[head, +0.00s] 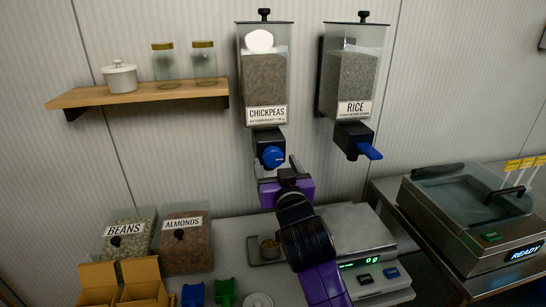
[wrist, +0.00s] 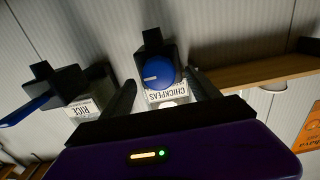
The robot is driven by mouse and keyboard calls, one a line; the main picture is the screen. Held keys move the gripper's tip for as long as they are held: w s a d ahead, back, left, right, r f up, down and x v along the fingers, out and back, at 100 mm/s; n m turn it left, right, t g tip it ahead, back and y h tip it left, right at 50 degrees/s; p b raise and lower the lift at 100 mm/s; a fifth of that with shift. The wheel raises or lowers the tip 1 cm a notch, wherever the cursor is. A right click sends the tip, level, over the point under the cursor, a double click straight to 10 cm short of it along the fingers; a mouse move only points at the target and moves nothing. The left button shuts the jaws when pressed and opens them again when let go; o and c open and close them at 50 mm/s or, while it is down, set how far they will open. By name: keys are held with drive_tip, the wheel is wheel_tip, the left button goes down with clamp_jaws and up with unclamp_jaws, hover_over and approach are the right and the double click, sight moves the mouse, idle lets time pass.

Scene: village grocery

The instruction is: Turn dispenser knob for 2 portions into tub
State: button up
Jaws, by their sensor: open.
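The chickpeas dispenser (head: 264,80) hangs on the wall with a round blue knob (head: 272,156) at its base. The knob also shows in the wrist view (wrist: 158,74), with a pale pointer line, lying between my two fingers. My gripper (wrist: 163,92) is open and its fingers are apart from the knob. In the head view my gripper (head: 285,168) is just below the knob. The rice dispenser (head: 350,85) is to the right with a blue knob (head: 369,151).
A scale (head: 360,240) stands behind and right of my arm. Bins of beans (head: 124,238) and almonds (head: 186,240) stand at left. A wooden shelf (head: 140,94) with jars juts out left of the dispensers. A sealing machine (head: 470,225) stands at right.

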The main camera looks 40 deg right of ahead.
drive_tip(key=shift+x, duration=1.4)
drive_tip(key=shift+s, duration=0.1)
drive_tip(key=c, duration=1.4)
drive_tip(key=shift+o, duration=0.2)
drive_tip(key=m+b, duration=0.1)
drive_tip(key=m, duration=0.1)
drive_tip(key=m+b, duration=0.1)
drive_tip(key=b, duration=0.1)
drive_tip(key=shift+f+m, duration=0.2)
drive_tip(key=shift+m, duration=0.2)
drive_tip(key=m+b, duration=0.4)
drive_tip(key=m, duration=0.1)
drive_tip(key=shift+m+b, duration=0.3)
drive_tip(key=shift+b, duration=0.1)
drive_tip(key=m+b, duration=0.4)
drive_tip(key=m, duration=0.1)
drive_tip(key=shift+d, duration=0.1)
drive_tip(key=shift+m+b, duration=1.1)
drive_tip(key=shift+m, duration=0.6)
